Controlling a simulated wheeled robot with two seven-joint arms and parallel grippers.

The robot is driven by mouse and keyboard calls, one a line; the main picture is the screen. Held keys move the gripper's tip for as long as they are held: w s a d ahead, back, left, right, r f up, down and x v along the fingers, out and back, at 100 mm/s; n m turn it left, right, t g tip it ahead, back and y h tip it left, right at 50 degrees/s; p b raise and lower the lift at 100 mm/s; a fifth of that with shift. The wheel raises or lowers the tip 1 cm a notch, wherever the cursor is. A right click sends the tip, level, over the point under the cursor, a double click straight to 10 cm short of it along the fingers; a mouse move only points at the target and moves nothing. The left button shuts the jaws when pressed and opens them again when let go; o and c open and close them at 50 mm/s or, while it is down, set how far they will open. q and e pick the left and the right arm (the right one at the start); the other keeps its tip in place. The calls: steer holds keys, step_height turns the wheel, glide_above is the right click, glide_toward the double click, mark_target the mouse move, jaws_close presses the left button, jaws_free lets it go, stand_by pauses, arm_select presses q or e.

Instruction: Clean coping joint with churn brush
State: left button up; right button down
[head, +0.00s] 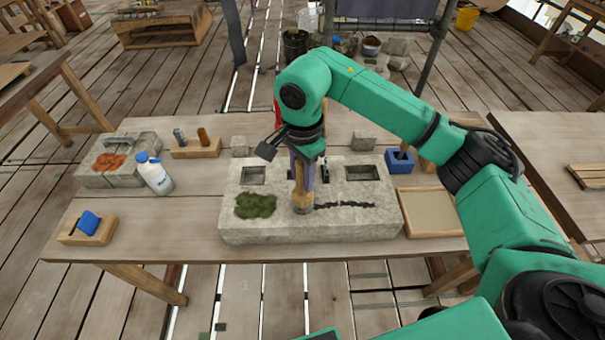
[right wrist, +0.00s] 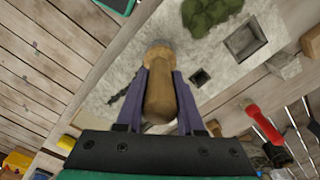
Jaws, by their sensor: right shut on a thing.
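The churn brush (head: 302,200) has a round wooden handle and a grey end. My right gripper (head: 303,180) is shut on its handle and holds it upright, end down, over the pale coping stone (head: 240,229). The brush end is at the left end of the dark joint line (head: 346,205); whether it touches the stone I cannot tell. Green moss (head: 255,205) lies on the stone to the left. My left gripper is not in view.
A white bottle (head: 155,176), a wooden block with a blue item (head: 88,222) and a tool holder (head: 197,148) stand left on the table. A blue pot (head: 400,163) and a shallow framed tray (head: 431,212) are right of the stone. The front table edge is clear.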

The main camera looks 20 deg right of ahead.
steer(key=shift+f, duration=0.2)
steer(key=shift+d, duration=0.1)
steer(key=shift+s+d+b, duration=0.15)
steer(key=shift+d+b, duration=0.25)
steer(key=shift+d, duration=0.1)
steer(key=s+d+b, duration=0.4)
steer(key=d+b, duration=0.2)
steer(key=d, duration=1)
steer(key=shift+s, duration=0.15)
stand_by(1.8)
steer(key=shift+d, duration=0.1)
